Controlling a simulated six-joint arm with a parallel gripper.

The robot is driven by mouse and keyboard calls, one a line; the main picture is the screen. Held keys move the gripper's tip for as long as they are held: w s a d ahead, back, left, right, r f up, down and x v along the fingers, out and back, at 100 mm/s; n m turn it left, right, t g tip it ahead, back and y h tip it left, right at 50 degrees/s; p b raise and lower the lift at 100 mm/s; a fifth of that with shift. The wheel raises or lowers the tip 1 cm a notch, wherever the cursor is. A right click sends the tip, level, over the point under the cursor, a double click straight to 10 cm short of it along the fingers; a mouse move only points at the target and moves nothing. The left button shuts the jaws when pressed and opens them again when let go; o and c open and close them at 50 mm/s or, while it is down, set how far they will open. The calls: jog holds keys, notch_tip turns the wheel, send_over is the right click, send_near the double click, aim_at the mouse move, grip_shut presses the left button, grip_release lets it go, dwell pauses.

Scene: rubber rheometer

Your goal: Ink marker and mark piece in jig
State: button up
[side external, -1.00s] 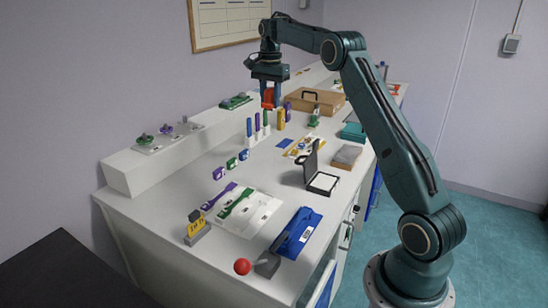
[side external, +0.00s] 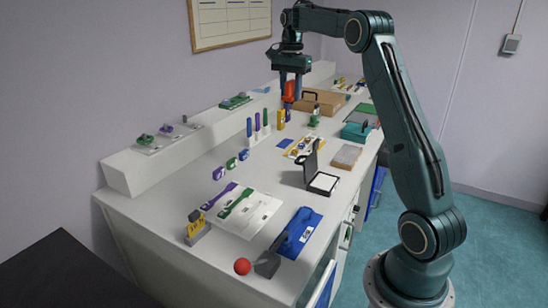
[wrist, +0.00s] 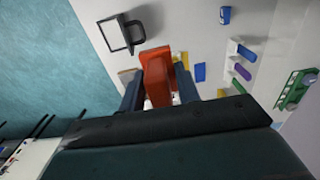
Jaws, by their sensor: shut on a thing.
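My gripper (side external: 290,88) is shut on an orange-red block-like thing, probably the marker (side external: 289,91), and holds it in the air above the far part of the bench. In the wrist view the marker (wrist: 160,78) sits between the two fingers. An open black case with a white pad (side external: 322,183), which looks like the ink pad, stands mid-bench with its lid up. It also shows in the wrist view (wrist: 114,36), apart from the marker. A white plate (side external: 262,217) bears a green dumbbell-shaped piece (side external: 236,203). I cannot tell which thing is the jig.
A blue tray (side external: 298,232) and a red ball-ended handle (side external: 242,266) are near the front. Upright coloured holders (side external: 257,128) stand along the raised shelf (side external: 140,175). A brown case (side external: 320,102) and teal box (side external: 355,132) are farther back.

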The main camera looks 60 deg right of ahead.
send_over(327, 183)
notch_tip(327, 183, down, 17)
jog(key=shift+d, duration=0.15)
dwell(0.4)
jog(key=shift+f, duration=0.1)
jog(key=shift+f, duration=2.8)
jog(key=shift+f, duration=0.7)
dwell(1.1)
jog(key=shift+r, duration=0.15)
notch_tip(327, 183, up, 7)
dwell(1.1)
